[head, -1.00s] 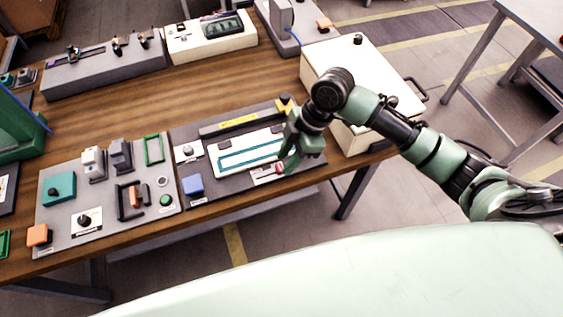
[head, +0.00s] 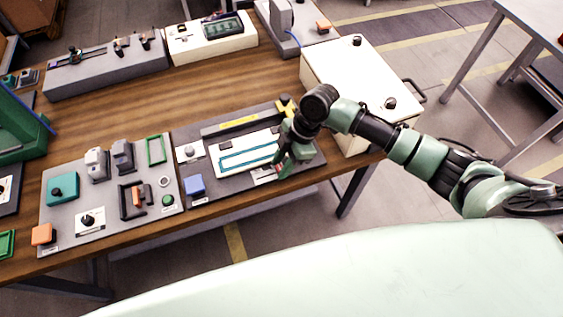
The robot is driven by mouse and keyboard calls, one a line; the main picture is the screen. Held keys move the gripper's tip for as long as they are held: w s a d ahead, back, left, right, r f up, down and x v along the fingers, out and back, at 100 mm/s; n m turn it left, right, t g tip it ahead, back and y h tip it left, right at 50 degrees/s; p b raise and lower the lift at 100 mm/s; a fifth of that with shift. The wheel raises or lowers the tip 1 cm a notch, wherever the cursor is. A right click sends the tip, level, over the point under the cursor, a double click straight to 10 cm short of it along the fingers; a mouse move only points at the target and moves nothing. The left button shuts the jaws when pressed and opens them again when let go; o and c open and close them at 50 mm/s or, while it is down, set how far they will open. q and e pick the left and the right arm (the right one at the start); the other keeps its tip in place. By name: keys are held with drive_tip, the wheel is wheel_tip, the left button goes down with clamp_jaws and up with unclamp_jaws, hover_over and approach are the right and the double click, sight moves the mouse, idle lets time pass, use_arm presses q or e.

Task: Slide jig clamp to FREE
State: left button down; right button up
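A dark grey jig panel (head: 222,186) lies on the wooden bench. My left gripper is out of view.
A blue block (head: 195,185) and a white-plated knob (head: 189,151) sit on the panel's left. A yellow-marked bar (head: 238,121) runs along its back. A white box (head: 357,70) stands close behind my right arm. A light grey fixture board (head: 108,222) lies left.

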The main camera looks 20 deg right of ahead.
clamp_jaws()
idle(1.4)
